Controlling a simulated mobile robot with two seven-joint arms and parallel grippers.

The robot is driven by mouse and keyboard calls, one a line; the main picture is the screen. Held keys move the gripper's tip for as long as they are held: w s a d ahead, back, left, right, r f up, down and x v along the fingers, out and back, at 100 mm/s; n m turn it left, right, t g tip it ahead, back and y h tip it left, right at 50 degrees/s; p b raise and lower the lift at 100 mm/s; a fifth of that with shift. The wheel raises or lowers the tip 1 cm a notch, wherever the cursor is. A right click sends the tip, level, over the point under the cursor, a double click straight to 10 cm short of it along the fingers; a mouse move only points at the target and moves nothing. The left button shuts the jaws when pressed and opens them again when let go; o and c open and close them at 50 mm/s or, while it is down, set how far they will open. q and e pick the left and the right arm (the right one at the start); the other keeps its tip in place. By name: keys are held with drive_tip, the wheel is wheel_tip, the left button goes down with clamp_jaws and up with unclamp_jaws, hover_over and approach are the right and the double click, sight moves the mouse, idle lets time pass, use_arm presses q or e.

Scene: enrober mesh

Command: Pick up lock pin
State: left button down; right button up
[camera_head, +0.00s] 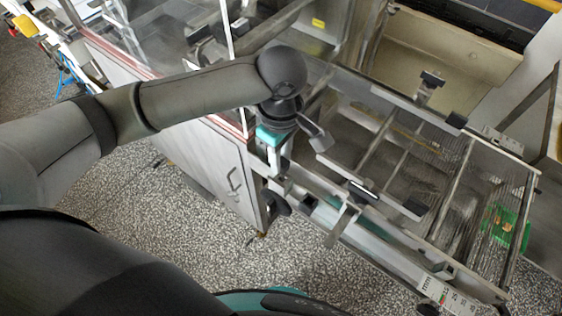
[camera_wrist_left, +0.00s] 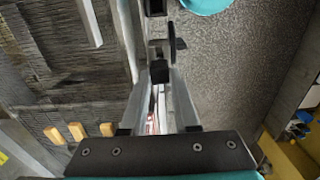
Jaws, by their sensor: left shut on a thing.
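My left gripper (camera_head: 278,168) reaches down at the near left end of the machine's metal frame in the head view. Its fingertips are hard to make out there. In the left wrist view, the two fingers of my left gripper (camera_wrist_left: 161,74) close in on a small dark block (camera_wrist_left: 160,73), which I take to be the lock pin. The fingers hide its sides, and I cannot tell whether it is still seated in the frame. My right gripper is not in view.
The wire mesh belt (camera_head: 400,165) with metal crossbars lies right of the gripper. A green tray (camera_head: 508,228) with small tan pieces is at the right. A cabinet (camera_head: 215,170) stands left of the frame. Speckled floor (camera_head: 200,240) is open in front.

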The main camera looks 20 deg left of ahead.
use_arm(q)
wheel_tip(320, 180, up, 21)
drive_tip(key=p, duration=1.1)
drive_tip(key=shift+r, duration=0.15)
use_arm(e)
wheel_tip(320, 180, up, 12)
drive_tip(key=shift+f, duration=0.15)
